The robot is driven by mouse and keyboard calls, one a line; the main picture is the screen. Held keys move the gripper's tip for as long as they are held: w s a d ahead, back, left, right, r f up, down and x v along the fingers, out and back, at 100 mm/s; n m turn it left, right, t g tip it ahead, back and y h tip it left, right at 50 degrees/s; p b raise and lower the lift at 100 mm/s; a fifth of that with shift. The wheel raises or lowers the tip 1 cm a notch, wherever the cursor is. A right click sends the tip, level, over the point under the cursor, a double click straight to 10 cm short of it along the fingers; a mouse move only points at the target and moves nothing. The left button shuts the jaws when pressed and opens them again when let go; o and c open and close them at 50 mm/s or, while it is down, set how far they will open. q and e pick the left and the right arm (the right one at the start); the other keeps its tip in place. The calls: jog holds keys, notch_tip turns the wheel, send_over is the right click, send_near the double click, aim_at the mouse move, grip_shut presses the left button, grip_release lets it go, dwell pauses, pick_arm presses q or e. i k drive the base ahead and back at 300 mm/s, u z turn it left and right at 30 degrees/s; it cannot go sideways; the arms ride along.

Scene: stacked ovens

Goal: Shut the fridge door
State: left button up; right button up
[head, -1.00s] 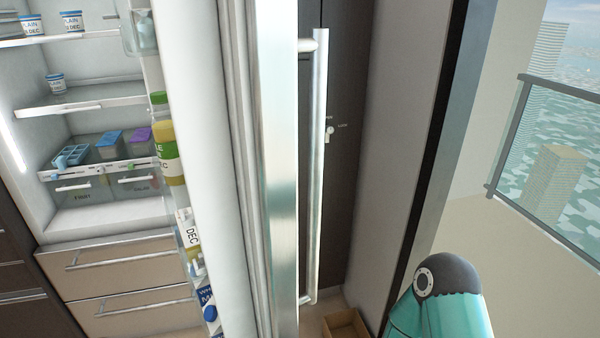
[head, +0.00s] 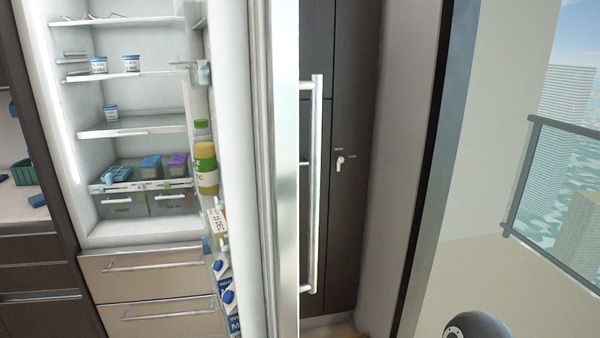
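The fridge door (head: 283,150) stands wide open, seen nearly edge-on in the middle of the head view. Its long vertical metal handle (head: 316,185) is on the right side of the door. Bottles and cartons (head: 206,168) sit in the racks on the door's inner side. The open fridge interior (head: 140,100) is to the left, with tubs on its shelves and two drawers at the bottom. A dark rounded part of my arm shows at the bottom right edge. Neither gripper is in view.
Closed freezer drawers (head: 150,270) lie below the fridge. A counter (head: 30,190) with a green crate (head: 23,172) is at the far left. A dark cabinet with a lock (head: 340,162) stands behind the door handle. A glass railing (head: 560,190) is at the right.

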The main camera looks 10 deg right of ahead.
aim_at(250, 107)
jog(key=z, duration=0.15)
jog(key=i, duration=0.9)
jog(key=u, duration=0.05)
